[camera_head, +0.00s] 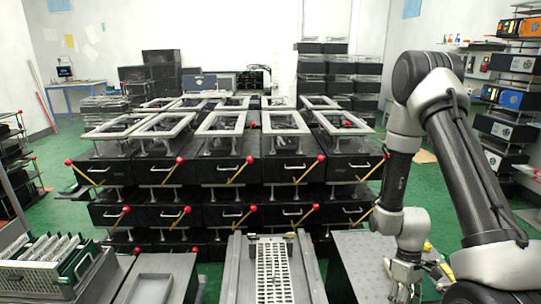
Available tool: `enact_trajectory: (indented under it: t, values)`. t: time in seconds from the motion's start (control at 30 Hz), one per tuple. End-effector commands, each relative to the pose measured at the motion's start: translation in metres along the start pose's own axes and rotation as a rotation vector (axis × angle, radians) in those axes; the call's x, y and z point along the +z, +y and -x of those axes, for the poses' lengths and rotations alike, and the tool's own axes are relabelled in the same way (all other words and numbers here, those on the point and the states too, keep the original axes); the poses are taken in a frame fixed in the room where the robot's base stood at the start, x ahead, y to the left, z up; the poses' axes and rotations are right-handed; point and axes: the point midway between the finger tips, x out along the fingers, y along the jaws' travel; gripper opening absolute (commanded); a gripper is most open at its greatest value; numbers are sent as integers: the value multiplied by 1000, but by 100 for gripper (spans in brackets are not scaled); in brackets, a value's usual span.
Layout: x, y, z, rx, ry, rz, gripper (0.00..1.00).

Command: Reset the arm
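My arm comes in from the right side of the head view, bends at a high elbow and hangs down. My gripper (403,283) is at the lower right, over a dark flat surface (358,250). Its fingers are small and partly cut by the bottom edge, so I cannot tell whether they are open or shut. Nothing held is clearly visible. A rack of black box fixtures (219,171) fills the middle. Yellow levers with red knobs, such as this lever (308,168), stick out of the box fronts at a slant. The gripper is apart from these levers.
A grey perforated rail (273,272) stands at the bottom centre. A tray of upright boards (45,262) is at the lower left. Shelves with coloured units (508,100) stand at the right. Green floor (60,160) is free at the left.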

Motion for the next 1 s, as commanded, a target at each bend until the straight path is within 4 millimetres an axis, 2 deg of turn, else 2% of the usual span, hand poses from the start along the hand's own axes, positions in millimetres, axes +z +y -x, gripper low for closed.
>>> enact_trajectory:
  t: [0.03,0.27,0.4,0.5,0.7,0.83,1.0]
  values:
    - [5,-4,19,-1,-2,-45,51]
    - [36,-26,110,6,5,-259,51]
    - [64,-45,172,25,53,-377,51]
    - [85,-60,209,41,105,-442,51]
    - [128,-90,269,80,255,-515,51]
    - [152,-106,300,116,393,-511,51]
    - [173,-120,333,168,587,-490,51]
